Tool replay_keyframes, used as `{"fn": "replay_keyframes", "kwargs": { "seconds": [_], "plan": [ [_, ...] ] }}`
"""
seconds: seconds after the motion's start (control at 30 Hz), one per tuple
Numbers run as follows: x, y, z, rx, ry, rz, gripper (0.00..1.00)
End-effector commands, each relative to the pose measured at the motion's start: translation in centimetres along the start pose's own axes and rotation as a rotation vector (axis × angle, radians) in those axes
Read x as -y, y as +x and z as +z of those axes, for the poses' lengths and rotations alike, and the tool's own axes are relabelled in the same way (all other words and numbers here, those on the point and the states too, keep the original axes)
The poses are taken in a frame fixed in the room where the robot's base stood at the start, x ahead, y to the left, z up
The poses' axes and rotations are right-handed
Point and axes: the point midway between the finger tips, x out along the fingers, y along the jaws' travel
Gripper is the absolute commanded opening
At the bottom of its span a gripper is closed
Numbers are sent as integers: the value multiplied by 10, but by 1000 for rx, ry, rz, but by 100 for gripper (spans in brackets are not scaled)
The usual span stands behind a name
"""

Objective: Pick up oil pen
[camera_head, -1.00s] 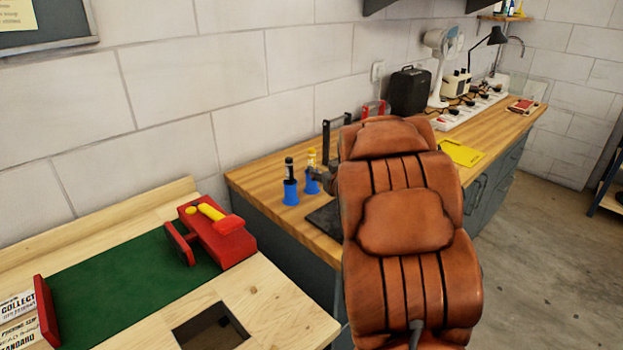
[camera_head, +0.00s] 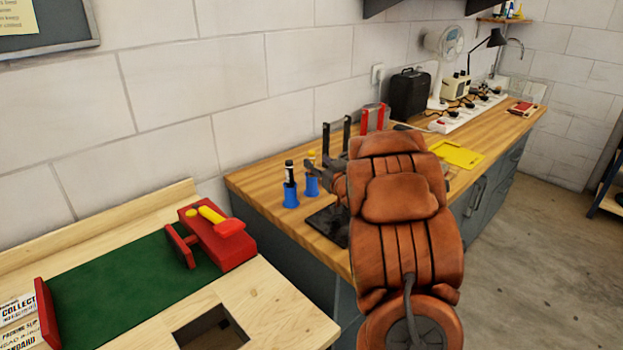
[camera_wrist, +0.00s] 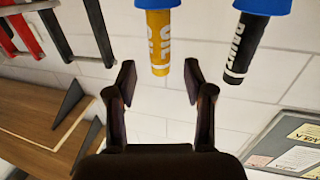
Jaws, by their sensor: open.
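My gripper (camera_wrist: 160,70) is open and empty. Its fingertips appear on either side of the oil pen's end, apart from it. How far the pen lies beyond the fingertips is hard to tell.
A black pen (camera_wrist: 242,48) stands in another blue holder (camera_head: 290,195) close beside the oil pen. Red and black upright tools (camera_head: 373,118) stand behind my arm by the wall. A dark mat (camera_head: 328,225) lies in front. A red vise-like block (camera_head: 222,240) sits on the nearer table.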

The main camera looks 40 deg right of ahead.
Motion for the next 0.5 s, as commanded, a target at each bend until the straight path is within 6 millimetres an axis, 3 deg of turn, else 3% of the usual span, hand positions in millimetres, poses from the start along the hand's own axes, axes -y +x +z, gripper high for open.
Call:
{"fn": "replay_keyframes", "kwargs": {
  "seconds": [0.3, 0.5],
  "plan": [
    [1, 36, 0, -2, 0, -2, 52],
    [0, 42, 0, -3, -1, -1, 52]
  ]
}}
